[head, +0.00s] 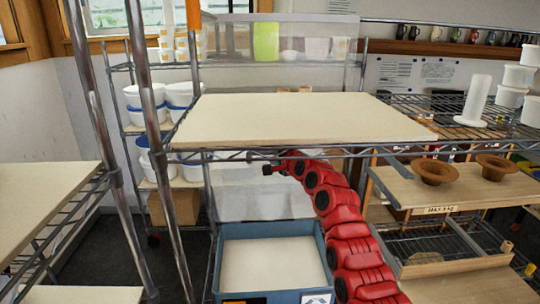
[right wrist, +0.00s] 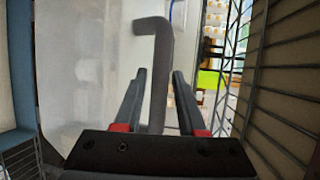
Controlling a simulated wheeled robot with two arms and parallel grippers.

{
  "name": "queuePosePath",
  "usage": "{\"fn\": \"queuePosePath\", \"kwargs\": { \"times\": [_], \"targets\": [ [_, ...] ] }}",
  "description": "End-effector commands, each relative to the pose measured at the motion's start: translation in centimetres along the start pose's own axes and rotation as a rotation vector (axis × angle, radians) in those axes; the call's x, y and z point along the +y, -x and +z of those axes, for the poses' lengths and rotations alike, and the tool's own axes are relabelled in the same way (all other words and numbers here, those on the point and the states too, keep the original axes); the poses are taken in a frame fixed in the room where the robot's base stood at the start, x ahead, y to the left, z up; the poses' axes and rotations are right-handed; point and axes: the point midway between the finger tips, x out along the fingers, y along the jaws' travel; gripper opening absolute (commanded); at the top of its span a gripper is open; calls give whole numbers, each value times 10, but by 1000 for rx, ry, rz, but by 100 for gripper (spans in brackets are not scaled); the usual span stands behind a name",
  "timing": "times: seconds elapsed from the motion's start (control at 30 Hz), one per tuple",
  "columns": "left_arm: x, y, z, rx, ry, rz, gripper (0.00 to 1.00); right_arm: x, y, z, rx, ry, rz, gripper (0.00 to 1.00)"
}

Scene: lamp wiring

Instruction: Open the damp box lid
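A translucent whitish box (head: 262,203), which looks like the damp box, stands under the pale shelf board in the head view. Its pale face (right wrist: 85,70) fills the left of the right wrist view. A dark grey bent handle (right wrist: 153,27) stands in front of that face. My right gripper (right wrist: 159,75) is open, with one finger on each side of the handle's long bar and visible gaps between. In the head view my right gripper (head: 272,169) is small and dark, just below the shelf's edge. I cannot tell whether the lid is shut. My left gripper is out of view.
The pale shelf board (head: 300,118) on a wire rack lies just above my right arm. A blue bin (head: 272,263) with a pale filling stands below. A metal post (head: 150,130) rises at left. Brown bowls (head: 432,171) sit on a right-hand shelf.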

Motion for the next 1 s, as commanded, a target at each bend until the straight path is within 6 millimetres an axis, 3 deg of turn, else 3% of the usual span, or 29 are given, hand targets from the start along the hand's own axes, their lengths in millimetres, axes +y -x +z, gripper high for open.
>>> {"fn": "queuePosePath", "kwargs": {
  "times": [0.47,1.0],
  "targets": [
    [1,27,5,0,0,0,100,3,56,-3,9,-6,-5,40],
    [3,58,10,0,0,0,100,2,145,-3,10,-5,-3,40]
  ]
}}
